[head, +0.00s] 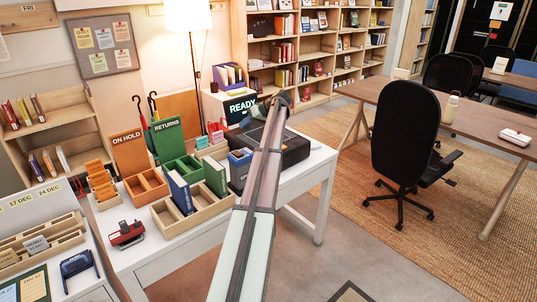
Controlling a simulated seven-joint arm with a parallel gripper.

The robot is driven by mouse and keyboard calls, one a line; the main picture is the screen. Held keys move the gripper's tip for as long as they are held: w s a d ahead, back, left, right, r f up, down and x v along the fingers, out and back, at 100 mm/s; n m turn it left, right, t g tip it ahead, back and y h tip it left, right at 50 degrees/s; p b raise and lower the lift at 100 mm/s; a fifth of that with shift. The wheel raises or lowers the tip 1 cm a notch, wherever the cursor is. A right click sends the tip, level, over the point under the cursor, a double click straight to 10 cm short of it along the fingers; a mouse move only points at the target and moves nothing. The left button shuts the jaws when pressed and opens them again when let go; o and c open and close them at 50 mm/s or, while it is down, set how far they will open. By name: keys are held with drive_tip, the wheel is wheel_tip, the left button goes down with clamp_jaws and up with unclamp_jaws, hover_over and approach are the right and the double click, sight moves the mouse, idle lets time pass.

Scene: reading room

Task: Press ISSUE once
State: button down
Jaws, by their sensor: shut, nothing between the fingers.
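A pale terminal with a dark screen (240,106) reading READY stands at the back of the white desk. No button marked ISSUE can be made out; the area just below and right of the screen is partly covered by my arm. My arm reaches up from the bottom middle across the desk to a dark wrist joint.
A black case (295,148) lies beside my arm on the desk. Left are a green RETURNS organizer (168,138), an ON HOLD organizer (130,154), a wooden book box (207,212) and a red stamp (126,234). A lamp (195,22) stands behind. A black chair (404,135) is right.

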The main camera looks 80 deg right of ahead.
drive_tip(key=s+m+g, duration=0.1)
drive_tip(key=s, duration=1)
drive_tip(key=shift+a+f+y, duration=0.4)
drive_tip(key=shift+a, duration=0.05)
drive_tip(key=shift+f, duration=0.1)
drive_tip(key=shift+f, duration=4.3)
drive_tip(key=shift+f, duration=0.2)
drive_tip(key=shift+f, duration=0.25)
drive_tip(key=shift+f, duration=0.45)
drive_tip(key=shift+r, duration=0.9)
